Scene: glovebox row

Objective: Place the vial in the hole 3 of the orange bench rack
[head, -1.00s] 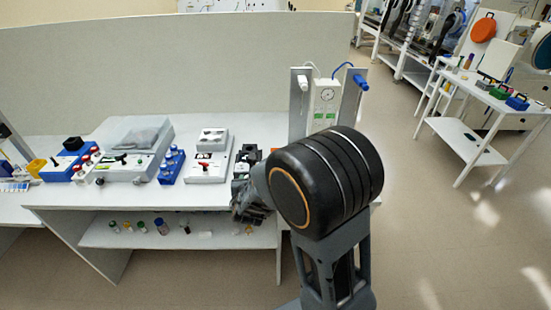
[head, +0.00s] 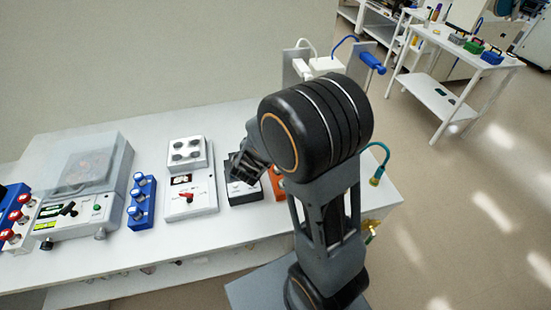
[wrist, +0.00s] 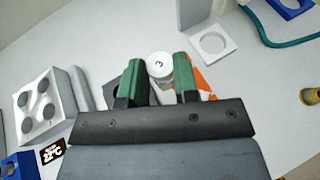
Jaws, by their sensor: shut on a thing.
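My gripper (wrist: 161,80) is shut on the vial, whose white round top marked 3 (wrist: 159,64) shows between the green fingertips in the wrist view. Most of the vial's body is hidden. The orange bench rack (wrist: 205,86) shows only as a small patch beside and behind the right fingertip, so its holes cannot be made out. In the head view my gripper (head: 243,166) is over the dark box on the bench, and the vial cannot be made out. A strip of the orange rack (head: 277,183) shows between that box and my arm.
A dark box (head: 245,192) and a white device with a red knob (head: 190,200) stand left of the rack. A blue rack (head: 141,214) stands further left. A white plate with a round hole (wrist: 229,48) and a teal hose (wrist: 262,36) lie beyond the gripper.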

